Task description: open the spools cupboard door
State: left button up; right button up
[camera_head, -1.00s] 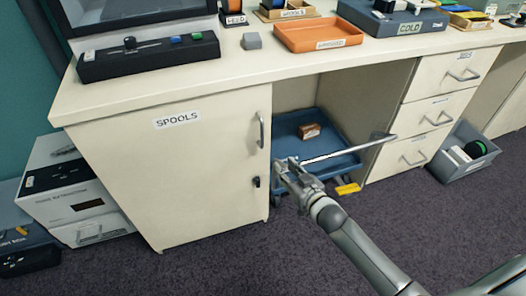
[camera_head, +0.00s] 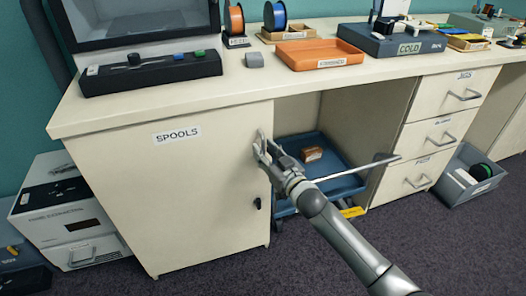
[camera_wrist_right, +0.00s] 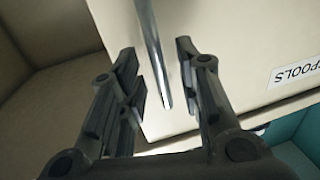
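The spools cupboard door (camera_head: 185,190) is a cream panel labelled SPOOLS, and it is shut. Its vertical metal handle (camera_head: 262,143) is near the right edge, partly hidden by my gripper. My right gripper (camera_head: 263,152) is at the handle in the head view. In the right wrist view, the handle (camera_wrist_right: 152,50) comes down between the two fingers of my right gripper (camera_wrist_right: 160,88). The fingers are open, with gaps showing on both sides of the bar. A small black lock or catch (camera_head: 257,203) sits below the handle. My left gripper is not in view.
A blue tray or cart (camera_head: 340,183) with a brown box (camera_head: 312,153) stands in the open bay right of the door. A thin metal rod crosses in front of it. A white printer-like box (camera_head: 65,210) stands left of the cupboard. Dark carpet lies clear in front.

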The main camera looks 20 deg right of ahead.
jog(key=shift+x, duration=0.8)
grip_shut()
